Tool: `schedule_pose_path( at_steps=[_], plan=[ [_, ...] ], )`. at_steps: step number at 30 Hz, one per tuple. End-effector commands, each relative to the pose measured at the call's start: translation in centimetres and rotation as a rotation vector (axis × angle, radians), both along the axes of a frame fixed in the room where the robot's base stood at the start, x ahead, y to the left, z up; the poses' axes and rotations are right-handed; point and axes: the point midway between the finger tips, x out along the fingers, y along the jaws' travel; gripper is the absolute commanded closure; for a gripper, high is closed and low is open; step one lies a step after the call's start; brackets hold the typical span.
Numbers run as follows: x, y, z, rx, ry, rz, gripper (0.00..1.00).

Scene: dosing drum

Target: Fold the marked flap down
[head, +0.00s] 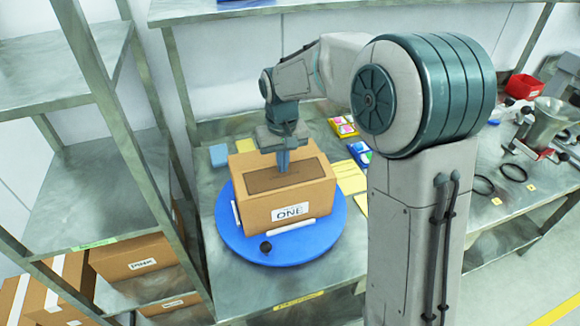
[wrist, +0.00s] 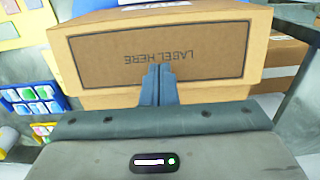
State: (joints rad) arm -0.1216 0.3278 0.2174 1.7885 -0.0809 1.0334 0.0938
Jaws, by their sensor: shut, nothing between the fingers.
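A cardboard box (head: 300,198) with a white label reading ONE sits on a round blue turntable (head: 240,245). Its top shows a darker outlined rectangle (head: 262,183). In the wrist view, this darker panel (wrist: 100,60) carries the words LABEL HERE, upside down. My gripper (head: 283,168) points down over the box top, fingers together and empty. In the wrist view, the fingertips (wrist: 159,70) overlap the panel's lower edge. I cannot tell whether they touch it, nor which flap is marked or how far it is folded.
Yellow sheets (head: 350,177) and colourful packs (head: 360,152) lie right of the box. A metal shelf rack (head: 120,185) with boxes stands close at left. Black rings (head: 484,186) and a red bin (head: 523,86) are at right.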

Motion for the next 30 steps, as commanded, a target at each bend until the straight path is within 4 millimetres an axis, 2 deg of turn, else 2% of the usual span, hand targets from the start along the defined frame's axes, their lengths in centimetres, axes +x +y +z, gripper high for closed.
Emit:
schedule_pose_path(
  at_steps=[11,15,30],
  plan=[
    [0.0,0.0,-1.1,0.000,0.001,0.000,1.00],
    [0.0,0.0,-0.9,0.000,0.001,0.000,1.00],
    [0.0,0.0,3.8,0.000,0.000,0.000,1.00]
  ],
)
